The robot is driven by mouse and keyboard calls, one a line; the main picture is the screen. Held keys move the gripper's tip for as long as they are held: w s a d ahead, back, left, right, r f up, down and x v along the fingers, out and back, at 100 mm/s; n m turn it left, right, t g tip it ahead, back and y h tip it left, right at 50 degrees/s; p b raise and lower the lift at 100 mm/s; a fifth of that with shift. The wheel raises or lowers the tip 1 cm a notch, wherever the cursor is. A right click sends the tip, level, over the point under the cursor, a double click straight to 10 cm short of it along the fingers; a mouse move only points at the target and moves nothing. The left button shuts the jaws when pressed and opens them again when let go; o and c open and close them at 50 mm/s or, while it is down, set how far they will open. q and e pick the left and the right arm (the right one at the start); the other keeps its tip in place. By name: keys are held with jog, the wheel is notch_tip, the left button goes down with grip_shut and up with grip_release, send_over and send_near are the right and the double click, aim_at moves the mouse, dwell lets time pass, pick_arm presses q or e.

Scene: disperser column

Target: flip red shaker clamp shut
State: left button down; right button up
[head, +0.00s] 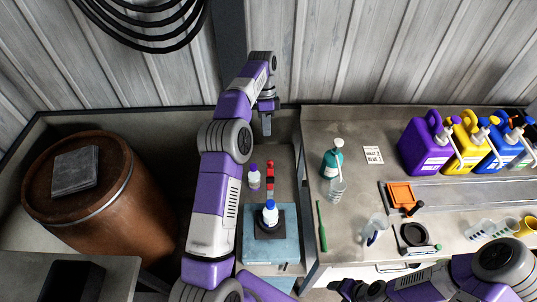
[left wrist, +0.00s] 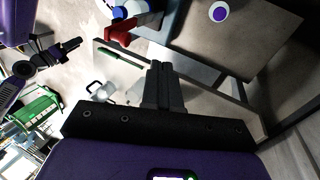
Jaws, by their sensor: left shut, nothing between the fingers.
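The red clamp (head: 270,183) is a narrow red lever with a dark band, at the back of the blue shaker box (head: 258,254). It also shows in the left wrist view (left wrist: 120,34), beside the bottle. A white bottle with a blue cap (head: 270,212) stands on the shaker's black platform. I cannot make out the clamp's hinge. My left gripper (head: 267,128) is beyond the clamp, apart from it, with its fingers (left wrist: 163,82) shut and empty. My right gripper (head: 358,290) is at the bottom edge, far from the shaker; its fingers are unclear.
A purple-capped bottle (head: 253,178) stands just left of the clamp. The bench on the right holds a green pump bottle (head: 331,161), a green stick (head: 322,226), beakers and coloured jugs. A brown drum (head: 95,205) stands left. Bare surface lies behind the clamp.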

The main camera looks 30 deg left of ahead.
pick_arm(q)
jog(key=s+d+f, duration=0.3)
jog(key=s+f, duration=0.1)
jog(key=f, duration=0.1)
jog(key=shift+s+d+f+b, duration=0.15)
jog(key=shift+s+d+b, duration=0.1)
jog(key=shift+b, duration=0.1)
dwell(0.6)
